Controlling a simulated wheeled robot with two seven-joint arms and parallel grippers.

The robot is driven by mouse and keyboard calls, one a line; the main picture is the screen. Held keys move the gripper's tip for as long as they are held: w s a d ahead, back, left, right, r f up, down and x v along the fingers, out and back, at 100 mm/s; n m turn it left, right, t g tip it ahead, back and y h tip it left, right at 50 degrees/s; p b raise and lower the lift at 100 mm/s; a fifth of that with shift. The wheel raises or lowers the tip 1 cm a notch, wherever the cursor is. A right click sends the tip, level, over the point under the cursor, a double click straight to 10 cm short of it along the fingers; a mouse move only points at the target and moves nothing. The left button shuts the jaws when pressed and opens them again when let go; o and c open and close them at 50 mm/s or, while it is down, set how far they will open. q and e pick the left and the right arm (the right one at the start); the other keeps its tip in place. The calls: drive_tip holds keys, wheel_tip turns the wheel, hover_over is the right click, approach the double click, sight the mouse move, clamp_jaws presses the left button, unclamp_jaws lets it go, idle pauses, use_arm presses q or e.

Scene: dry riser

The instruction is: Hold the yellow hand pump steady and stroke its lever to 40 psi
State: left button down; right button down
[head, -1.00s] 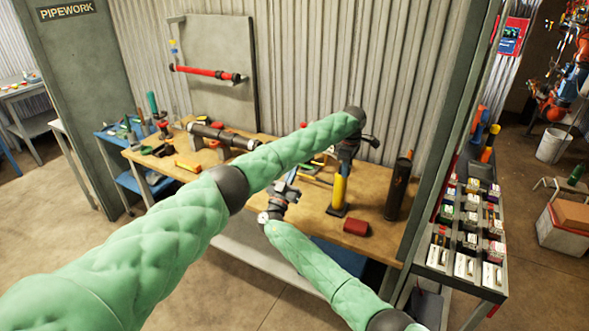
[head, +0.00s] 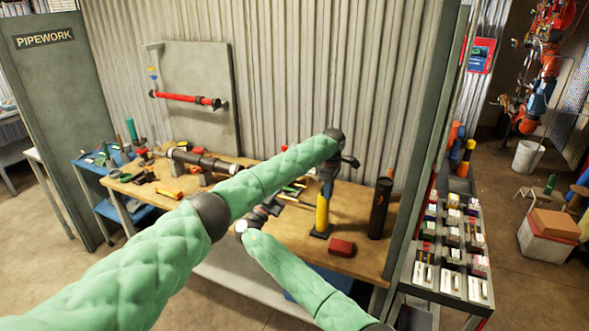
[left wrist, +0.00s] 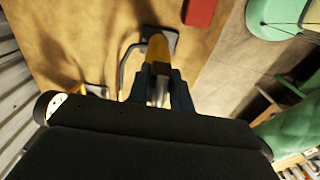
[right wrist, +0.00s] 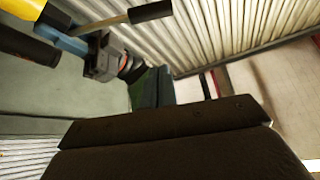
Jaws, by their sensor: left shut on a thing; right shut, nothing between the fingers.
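The yellow hand pump (head: 322,213) stands upright on the wooden bench (head: 350,262), its dark foot on the top. My left gripper (head: 327,172) is at the pump's upper part, its fingers shut on the pump body. In the left wrist view the blue fingers (left wrist: 160,92) close around the yellow barrel (left wrist: 158,48). My right gripper (head: 268,203) is left of the pump, apart from it, partly hidden by my left forearm. Its fingers (right wrist: 153,88) are shut and empty. The lever with its black grip (right wrist: 150,12) shows in the right wrist view. The pressure reading cannot be read.
A red box (head: 341,247) lies right of the pump's foot, with a tall black cylinder (head: 380,207) further right. A dark pipe assembly (head: 205,161) and loose tools lie on the bench at left. A rack of small boxes (head: 452,245) stands beyond the right post.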

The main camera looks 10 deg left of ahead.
drive_tip(key=shift+d+r+m+h, duration=0.1)
drive_tip(key=shift+r+m+h, duration=0.1)
drive_tip(key=shift+m+h, duration=0.2)
wheel_tip(320, 180, up, 5)
hover_over(309, 174)
drive_tip(key=s+a, duration=0.2)
drive_tip(key=a, duration=0.2)
drive_tip(key=shift+w+a+f, duration=0.25)
drive_tip(key=shift+f, duration=0.4)
drive_tip(key=shift+w+a+f, duration=0.2)
drive_tip(key=shift+f, duration=0.5)
drive_tip(key=shift+w+a+f, duration=0.25)
drive_tip(key=shift+f, duration=0.4)
